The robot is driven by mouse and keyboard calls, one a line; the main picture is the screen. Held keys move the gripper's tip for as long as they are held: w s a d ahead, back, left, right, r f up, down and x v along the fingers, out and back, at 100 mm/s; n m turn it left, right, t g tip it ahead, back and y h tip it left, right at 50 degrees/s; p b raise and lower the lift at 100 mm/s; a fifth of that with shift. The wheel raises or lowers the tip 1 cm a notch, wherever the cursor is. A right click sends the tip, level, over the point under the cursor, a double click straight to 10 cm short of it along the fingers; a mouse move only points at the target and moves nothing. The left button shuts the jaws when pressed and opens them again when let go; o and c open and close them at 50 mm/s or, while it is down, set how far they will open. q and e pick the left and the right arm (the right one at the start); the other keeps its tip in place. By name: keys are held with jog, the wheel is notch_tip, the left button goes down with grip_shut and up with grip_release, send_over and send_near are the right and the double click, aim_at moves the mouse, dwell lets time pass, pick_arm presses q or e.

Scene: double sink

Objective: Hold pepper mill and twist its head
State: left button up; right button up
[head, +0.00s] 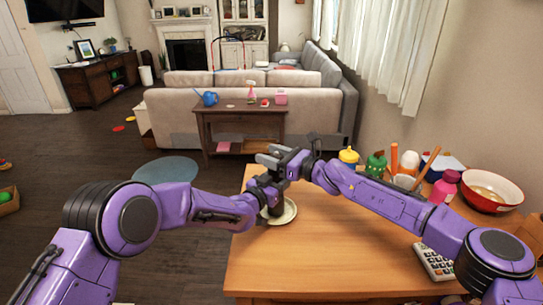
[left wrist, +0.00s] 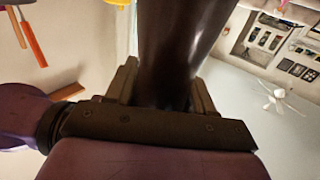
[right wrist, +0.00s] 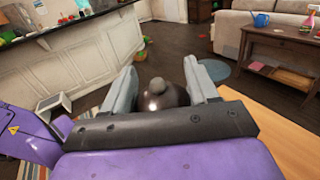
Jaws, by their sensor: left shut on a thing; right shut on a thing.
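The dark brown pepper mill (head: 277,209) stands over a pale plate (head: 289,213) at the table's left end in the head view, mostly hidden by my grippers. My left gripper (head: 262,190) is shut on the mill's body, whose dark shaft (left wrist: 175,45) rises between its fingers in the left wrist view. My right gripper (head: 284,158) is above the left one, shut on the mill's head. In the right wrist view the rounded head with its small knob (right wrist: 154,87) sits between the fingers. I cannot tell whether the mill's base touches the plate.
The wooden table (head: 330,245) is clear in its middle. At its right stand a yellow-topped bottle (head: 348,157), a green container (head: 376,166), a pink bottle (head: 445,187), a red-rimmed bowl (head: 490,190) and a calculator (head: 434,262). A side table (head: 240,110) and sofa lie beyond.

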jog(key=m+t+h, duration=0.3)
jog(key=t, duration=0.1)
jog(key=shift+a+f, duration=0.15)
jog(key=shift+w+d+m+t+h, duration=0.1)
jog(key=shift+d+m+t+h, duration=0.1)
jog(key=shift+m+t+h, duration=0.85)
jog(key=shift+w+d+m+t+h, duration=0.1)
jog(key=shift+d+m+t+h, duration=0.2)
jog(key=shift+m+h, duration=0.8)
jog(key=shift+w+d+m+t+h, duration=0.15)
jog(key=shift+m+t+h, duration=0.5)
jog(key=shift+h, duration=0.9)
jog(key=shift+h, duration=0.3)
jog(key=o, duration=1)
jog(key=shift+s+d, duration=0.1)
jog(key=v, duration=1.1)
jog(key=shift+s+d, duration=0.15)
jog(key=shift+s, duration=0.2)
